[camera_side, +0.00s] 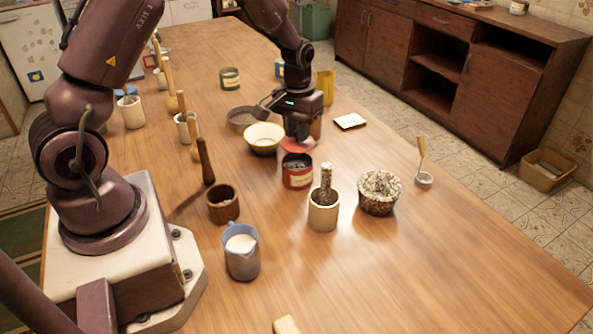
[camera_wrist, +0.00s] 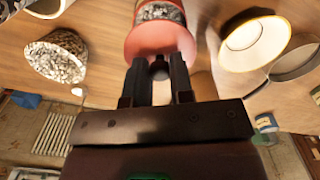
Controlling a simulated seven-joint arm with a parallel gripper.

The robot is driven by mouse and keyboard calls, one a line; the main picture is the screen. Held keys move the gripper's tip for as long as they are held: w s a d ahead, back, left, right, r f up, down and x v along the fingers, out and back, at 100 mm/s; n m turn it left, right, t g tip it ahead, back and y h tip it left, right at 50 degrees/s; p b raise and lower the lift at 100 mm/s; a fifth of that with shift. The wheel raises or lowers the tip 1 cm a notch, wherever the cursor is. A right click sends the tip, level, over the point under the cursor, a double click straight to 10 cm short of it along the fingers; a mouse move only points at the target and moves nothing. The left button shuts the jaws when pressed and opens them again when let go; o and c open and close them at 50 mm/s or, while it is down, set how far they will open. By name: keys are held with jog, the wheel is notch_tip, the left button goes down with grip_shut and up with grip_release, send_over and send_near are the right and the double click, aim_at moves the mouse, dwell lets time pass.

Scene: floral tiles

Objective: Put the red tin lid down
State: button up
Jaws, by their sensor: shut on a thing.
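The red tin lid (camera_wrist: 163,40) is gripped by a small dark knob between the two fingers of my gripper (camera_wrist: 159,72). In the side view the lid (camera_side: 297,145) is a thin red disc, held over the back of the red tin. My gripper (camera_side: 299,138) points straight down there, with its fingertips partly hidden. I cannot tell whether lid and tin touch.
A cream bowl (camera_side: 264,133) and a grey pan (camera_side: 241,115) stand left of my gripper. A cream mortar with pestle (camera_side: 323,215) and a speckled bowl (camera_side: 379,199) stand in front to the right. The wooden table (camera_side: 450,240) is bare at the right front.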

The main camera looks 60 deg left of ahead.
aim_at(303, 150)
jog(key=d, duration=0.1)
jog(key=d+r, duration=0.2)
jog(key=shift+s+d+r, duration=0.1)
jog(key=shift+s+r, duration=0.05)
jog(key=shift+s, duration=0.15)
jog(key=shift+d+m, duration=0.15)
jog(key=shift+m, duration=0.15)
jog(key=w+a+f, duration=0.1)
jog(key=w+f, duration=0.2)
jog(key=w, duration=0.1)
jog(key=w+a+f, duration=0.1)
jog(key=w+f, duration=0.2)
jog(key=w, duration=0.1)
jog(key=w+a+f, duration=0.1)
jog(key=w+f, duration=0.2)
jog(key=w, duration=0.2)
jog(key=shift+f, duration=0.1)
jog(key=shift+w+f, duration=0.25)
jog(key=shift+f, duration=1.55)
jog(key=shift+f, duration=0.15)
jog(key=o, duration=0.8)
jog(key=shift+c, duration=0.2)
